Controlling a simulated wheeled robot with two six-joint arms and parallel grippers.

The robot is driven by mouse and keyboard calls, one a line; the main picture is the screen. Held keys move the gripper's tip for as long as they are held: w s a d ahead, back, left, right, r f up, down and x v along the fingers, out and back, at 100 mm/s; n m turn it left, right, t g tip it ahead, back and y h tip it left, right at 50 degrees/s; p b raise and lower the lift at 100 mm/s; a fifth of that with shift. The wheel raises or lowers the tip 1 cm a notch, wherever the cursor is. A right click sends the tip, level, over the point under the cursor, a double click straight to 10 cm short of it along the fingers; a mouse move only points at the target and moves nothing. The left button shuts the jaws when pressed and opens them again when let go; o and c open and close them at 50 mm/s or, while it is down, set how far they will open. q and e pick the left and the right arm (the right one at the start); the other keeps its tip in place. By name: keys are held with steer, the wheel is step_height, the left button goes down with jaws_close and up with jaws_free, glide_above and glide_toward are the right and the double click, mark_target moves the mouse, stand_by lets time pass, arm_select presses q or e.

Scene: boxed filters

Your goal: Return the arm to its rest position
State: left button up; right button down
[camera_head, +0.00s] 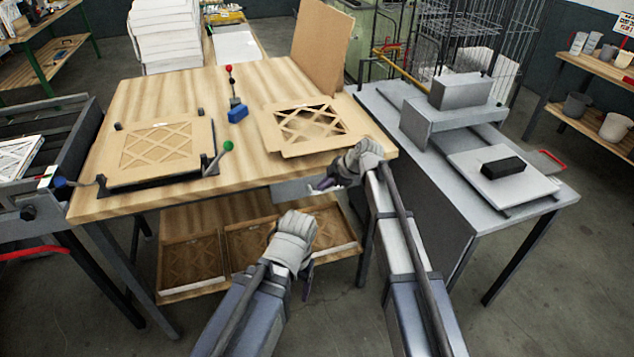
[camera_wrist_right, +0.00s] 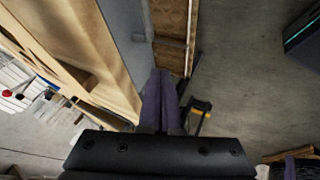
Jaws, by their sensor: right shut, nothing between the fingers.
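My right gripper (camera_head: 323,185) is at the front right edge of the wooden table (camera_head: 240,85), just below its top. Its purple fingers are together and empty; they also show shut in the right wrist view (camera_wrist_right: 160,92), pointing along the table's edge. My left gripper (camera_head: 307,276) is lower and nearer, in front of the lower shelf. Its wrist hides most of its fingers, so I cannot tell whether they are open.
A cardboard filter frame (camera_head: 160,152) lies on the black fixture at the table's left. Another (camera_head: 305,122) lies at the right, close to my right arm. Boxed filters (camera_head: 195,262) sit on the lower shelf. A grey bench (camera_head: 480,205) with a press stands right of my right arm.

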steer(key=shift+s+d+r, duration=0.1)
steer(key=shift+d+r, duration=0.1)
steer(key=shift+r, duration=0.05)
steer(key=s+d+f+m+g+h, duration=0.1)
steer(key=s+m, duration=0.7)
steer(key=s, duration=0.8)
steer(key=s+d+f+m+g+h, duration=0.2)
steer(key=s+m+h, duration=0.4)
steer(key=s, duration=1)
steer(key=shift+d+f+m+g+h, duration=0.25)
steer(key=shift+f+m+g, duration=0.45)
steer(key=shift+m, duration=0.5)
